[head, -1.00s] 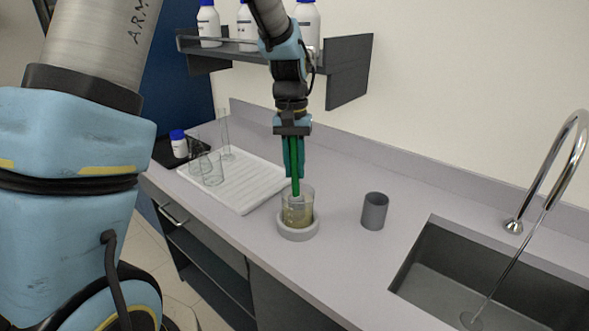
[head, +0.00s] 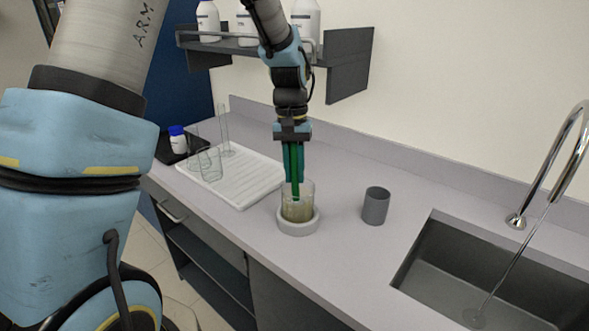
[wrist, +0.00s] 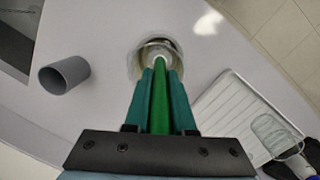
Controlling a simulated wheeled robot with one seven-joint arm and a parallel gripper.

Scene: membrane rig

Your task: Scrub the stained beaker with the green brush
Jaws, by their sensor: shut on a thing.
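The stained beaker (head: 298,209) is clear glass with a brownish film on its lower part. It stands upright in a pale round holder (head: 298,226) on the counter. My gripper (head: 294,178) is above the beaker, pointing down, shut on the green brush (head: 295,165). The brush is upright and its lower end is inside the beaker's mouth; how deep its head sits is hard to tell. In the wrist view the green handle (wrist: 160,100) runs between my two teal fingers toward the beaker (wrist: 157,52). The brush head is mostly hidden there.
A grey cup (head: 376,206) stands right of the beaker, with the sink (head: 470,270) and tap (head: 560,170) further right. A white drying rack (head: 240,185) with clear glassware is at left. A shelf (head: 350,75) with bottles hangs behind my arm.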

